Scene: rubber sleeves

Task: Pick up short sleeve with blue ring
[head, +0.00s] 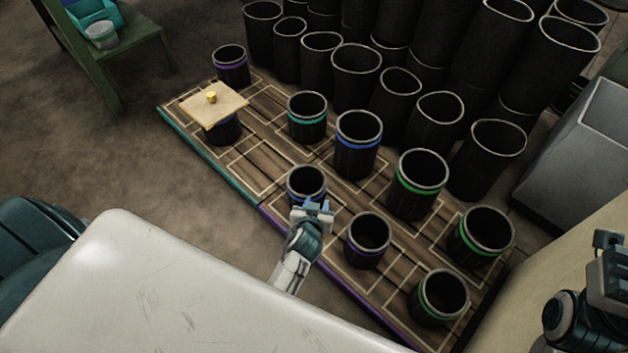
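A short black sleeve with a blue ring (306,181) stands upright on the wooden board (268,149), near its front edge. My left gripper (314,207) is at the near side of this sleeve and covers part of its front wall. Whether its fingers are apart or closed on the sleeve is too small to tell. A taller sleeve with a blue ring (357,157) stands behind it. My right gripper (608,262) is at the right edge, away from the sleeves, and its fingers are unclear.
Sleeves with green rings (415,195), a teal ring (307,125) and purple rings (366,252) stand around on the board. Many tall black sleeves (484,165) crowd the back. A grey box (570,150) stands right.

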